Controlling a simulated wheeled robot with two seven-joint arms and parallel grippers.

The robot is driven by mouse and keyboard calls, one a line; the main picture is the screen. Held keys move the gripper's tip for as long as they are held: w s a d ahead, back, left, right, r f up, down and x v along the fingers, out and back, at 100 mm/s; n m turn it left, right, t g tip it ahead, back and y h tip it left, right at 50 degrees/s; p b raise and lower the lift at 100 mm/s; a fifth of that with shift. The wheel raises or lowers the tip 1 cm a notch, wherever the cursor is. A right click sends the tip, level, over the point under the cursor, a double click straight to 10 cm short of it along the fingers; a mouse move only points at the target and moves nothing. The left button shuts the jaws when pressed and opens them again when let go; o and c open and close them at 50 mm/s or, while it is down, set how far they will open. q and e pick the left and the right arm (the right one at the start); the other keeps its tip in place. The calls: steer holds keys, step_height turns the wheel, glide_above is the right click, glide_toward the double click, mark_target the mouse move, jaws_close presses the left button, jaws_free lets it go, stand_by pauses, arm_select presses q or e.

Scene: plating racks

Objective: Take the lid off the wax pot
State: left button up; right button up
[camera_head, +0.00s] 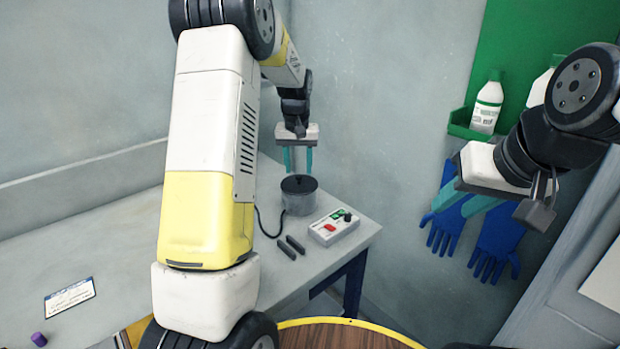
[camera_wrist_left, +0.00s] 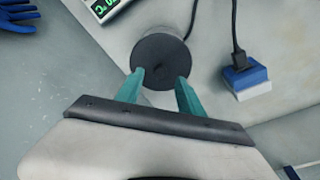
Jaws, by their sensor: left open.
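The wax pot (camera_head: 298,204) is a small grey cylinder on the table in the head view. Its dark round lid (camera_head: 299,184) is on top; the lid also shows in the left wrist view (camera_wrist_left: 160,61). My left gripper (camera_head: 298,171) points down just above the lid, its teal fingers apart. My right gripper (camera_head: 454,209) is away to the right, fingers apart and empty, in front of the blue gloves.
A control box (camera_head: 333,228) with a green display and two dark sticks (camera_head: 291,247) lie near the pot. A blue and white block (camera_wrist_left: 247,82) with a cable shows in the left wrist view. Blue gloves (camera_head: 494,243) and a bottle (camera_head: 487,103) are on the wall.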

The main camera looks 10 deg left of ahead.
mark_target(299, 180)
arm_select(q)
steer(key=shift+w+f, duration=0.2)
steer(key=shift+f, duration=1.25)
jaws_close()
steer(key=shift+r, duration=0.15)
